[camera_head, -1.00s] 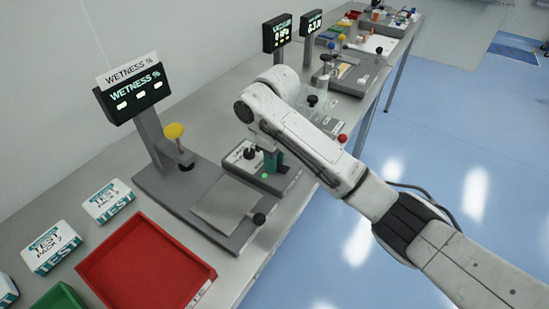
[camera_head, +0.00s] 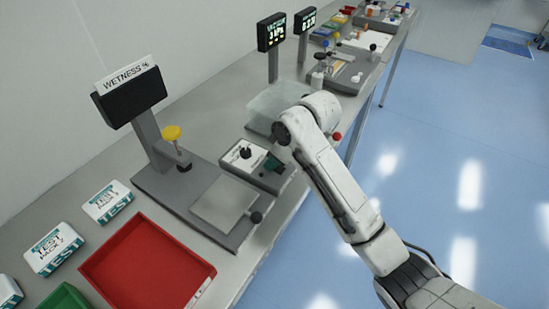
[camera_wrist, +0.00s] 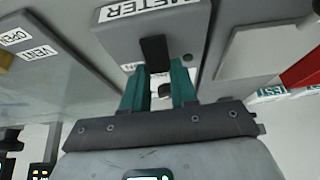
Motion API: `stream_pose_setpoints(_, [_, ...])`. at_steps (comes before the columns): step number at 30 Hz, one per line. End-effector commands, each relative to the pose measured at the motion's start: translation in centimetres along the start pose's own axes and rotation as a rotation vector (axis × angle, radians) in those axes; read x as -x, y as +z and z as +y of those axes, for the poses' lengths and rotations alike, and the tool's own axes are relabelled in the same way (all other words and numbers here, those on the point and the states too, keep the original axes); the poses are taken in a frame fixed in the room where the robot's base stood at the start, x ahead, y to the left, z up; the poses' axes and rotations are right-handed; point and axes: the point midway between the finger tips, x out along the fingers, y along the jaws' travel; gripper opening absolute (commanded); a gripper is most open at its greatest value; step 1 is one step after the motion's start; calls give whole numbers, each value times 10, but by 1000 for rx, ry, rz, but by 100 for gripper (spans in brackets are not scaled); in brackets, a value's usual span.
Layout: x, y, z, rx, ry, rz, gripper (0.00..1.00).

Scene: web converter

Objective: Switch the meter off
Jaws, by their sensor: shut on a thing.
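The wetness meter's display (camera_head: 132,98) under the "WETNESS %" sign is dark. Its grey switch box (camera_head: 232,165) stands right of the display post and carries a black lever (camera_head: 245,152). My gripper (camera_head: 272,163) is at the right part of this box, its teal fingers low over the top. In the wrist view, the teal fingertips of my gripper (camera_wrist: 164,68) close about the lower end of a black lever (camera_wrist: 154,48), below the "METER" label (camera_wrist: 140,8). The exact contact is partly hidden. No green lamp shows lit on the box.
A grey plate (camera_head: 224,203) with a black knob (camera_head: 256,217) lies in front of the box. A red tray (camera_head: 145,268) and white test packs (camera_head: 52,249) are at the left. Two lit displays (camera_head: 272,32) stand farther back. A clear box (camera_head: 268,105) is behind my arm.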

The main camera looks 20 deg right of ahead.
Motion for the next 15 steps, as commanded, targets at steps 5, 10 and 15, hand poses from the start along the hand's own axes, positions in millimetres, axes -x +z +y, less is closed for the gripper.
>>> stream_pose_setpoints(5, [0, 0, 0, 1, -1, 1, 41])
stream_pose_setpoints(10, [0, 0, 0, 0, 0, 0, 53])
stream_pose_setpoints(15, [0, 0, 0, 0, 0, -1, 53])
